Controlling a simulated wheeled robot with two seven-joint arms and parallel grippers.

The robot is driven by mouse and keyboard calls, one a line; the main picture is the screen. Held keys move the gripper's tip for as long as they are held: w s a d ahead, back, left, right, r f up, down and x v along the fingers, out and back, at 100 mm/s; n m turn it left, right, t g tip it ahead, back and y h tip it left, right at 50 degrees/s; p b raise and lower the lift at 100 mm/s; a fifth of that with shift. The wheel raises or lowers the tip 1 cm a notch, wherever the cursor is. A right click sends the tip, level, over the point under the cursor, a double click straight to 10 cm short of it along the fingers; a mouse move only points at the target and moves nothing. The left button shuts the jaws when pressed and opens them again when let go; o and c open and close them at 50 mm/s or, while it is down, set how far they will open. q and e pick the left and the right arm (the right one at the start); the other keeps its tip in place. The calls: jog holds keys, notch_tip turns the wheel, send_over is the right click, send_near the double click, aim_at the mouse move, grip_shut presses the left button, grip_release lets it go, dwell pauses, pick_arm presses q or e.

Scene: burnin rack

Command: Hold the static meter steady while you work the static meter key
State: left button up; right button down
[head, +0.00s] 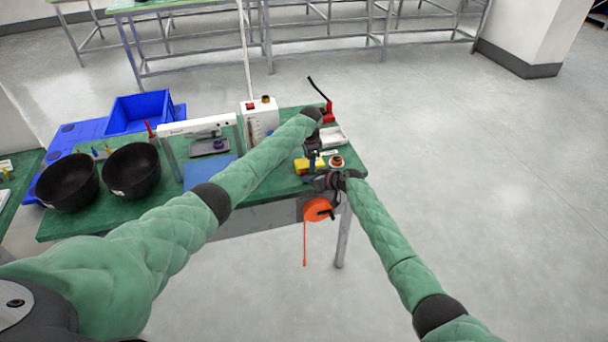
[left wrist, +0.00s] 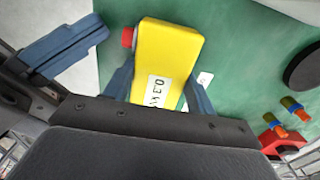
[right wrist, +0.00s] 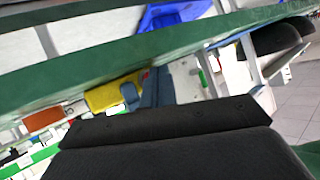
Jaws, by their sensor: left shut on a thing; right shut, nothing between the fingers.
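The static meter (left wrist: 168,55) is a yellow box with a white readout label, held between the two blue fingers of my left gripper (left wrist: 160,88). The red static meter key (left wrist: 127,38) sticks out from its side, left in the left wrist view. My right gripper (left wrist: 100,28) is shut and empty, its fingertips beside the key with a small gap seeming to show. In the head view the meter (head: 308,166) is near the bench's right end, partly hidden by my arms. The right wrist view shows the meter (right wrist: 105,96) left of my right fingers (right wrist: 155,85).
An orange reel (head: 318,210) hangs at the front edge. The floor on the right is clear.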

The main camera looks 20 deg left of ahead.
jog(key=shift+s+d+f, duration=0.1)
jog(key=shift+s+d, duration=0.25)
jog(key=shift+s, duration=0.1)
jog(key=shift+s+d, duration=0.55)
jog(key=shift+s, duration=0.3)
jog(key=shift+s+d, duration=0.5)
jog(key=shift+s, duration=0.3)
pick_arm(q)
jog(key=o, duration=1.1)
